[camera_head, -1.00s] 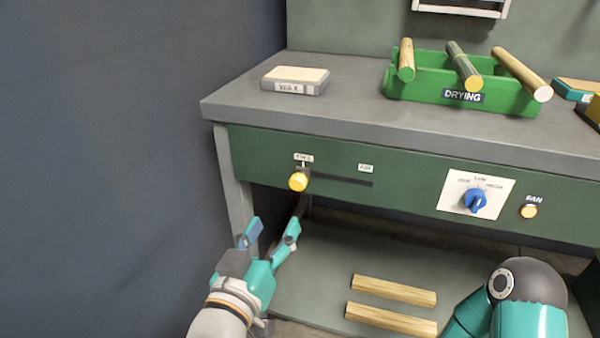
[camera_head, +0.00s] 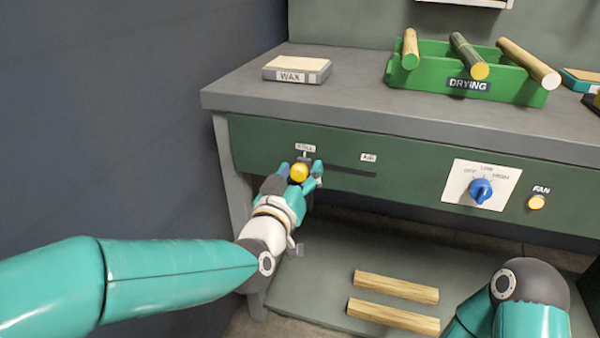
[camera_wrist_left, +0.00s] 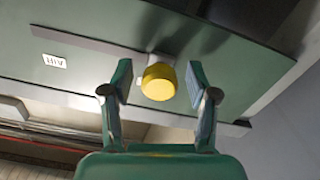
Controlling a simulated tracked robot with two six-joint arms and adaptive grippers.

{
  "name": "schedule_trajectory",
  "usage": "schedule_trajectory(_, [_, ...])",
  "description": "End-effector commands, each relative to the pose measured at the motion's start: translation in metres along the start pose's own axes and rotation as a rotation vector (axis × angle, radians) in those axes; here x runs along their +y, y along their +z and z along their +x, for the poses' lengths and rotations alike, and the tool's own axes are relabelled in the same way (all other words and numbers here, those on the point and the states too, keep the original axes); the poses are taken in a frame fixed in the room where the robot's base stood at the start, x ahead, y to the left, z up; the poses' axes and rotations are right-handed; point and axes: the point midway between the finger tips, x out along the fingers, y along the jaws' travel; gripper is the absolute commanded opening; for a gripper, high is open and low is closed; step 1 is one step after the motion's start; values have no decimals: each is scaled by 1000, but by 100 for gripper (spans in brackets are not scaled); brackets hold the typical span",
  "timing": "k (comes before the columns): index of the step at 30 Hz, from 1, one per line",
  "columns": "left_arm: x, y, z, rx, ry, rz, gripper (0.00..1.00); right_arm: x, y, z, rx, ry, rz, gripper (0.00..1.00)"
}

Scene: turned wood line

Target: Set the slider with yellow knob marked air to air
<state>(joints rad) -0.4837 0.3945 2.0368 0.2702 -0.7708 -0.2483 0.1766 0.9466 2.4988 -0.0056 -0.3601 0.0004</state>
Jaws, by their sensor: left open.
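The slider's yellow knob (camera_head: 299,172) sits at the left end of its dark slot (camera_head: 345,171) on the bench's green front panel. A small label (camera_head: 305,148) is above it, its text too small to read surely; the AIR label (camera_head: 368,158) is above the slot's right end. My left gripper (camera_head: 302,170) is at the knob, with one finger on each side. In the left wrist view, the open fingers (camera_wrist_left: 160,82) stand either side of the yellow knob (camera_wrist_left: 158,82), with gaps to both. My right gripper is not in view; only part of my right arm shows at lower right.
A blue dial (camera_head: 481,191) and a yellow FAN button (camera_head: 536,202) are on the panel to the right. On the bench top are a WAX block (camera_head: 297,70) and a green DRYING crate (camera_head: 425,78) with dowels. Two wooden sticks (camera_head: 396,287) lie on the lower shelf.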

Motion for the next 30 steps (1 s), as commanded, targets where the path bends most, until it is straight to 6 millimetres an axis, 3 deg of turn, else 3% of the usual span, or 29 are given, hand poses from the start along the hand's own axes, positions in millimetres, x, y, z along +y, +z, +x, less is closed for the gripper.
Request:
schedule_trajectory(3, [0, 0, 0, 0, 0, 0, 56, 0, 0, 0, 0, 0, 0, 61])
schedule_trajectory(13, [-1, 0, 0, 1, -1, 0, 1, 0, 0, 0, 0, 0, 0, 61])
schedule_trajectory(23, [5, 1, 0, 0, 1, 0, 0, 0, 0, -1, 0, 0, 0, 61])
schedule_trajectory(26, [23, 5, 0, -1, 5, -1, 0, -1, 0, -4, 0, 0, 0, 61])
schedule_trajectory(30, [62, 14, 0, -1, 8, 0, 0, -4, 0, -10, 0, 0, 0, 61])
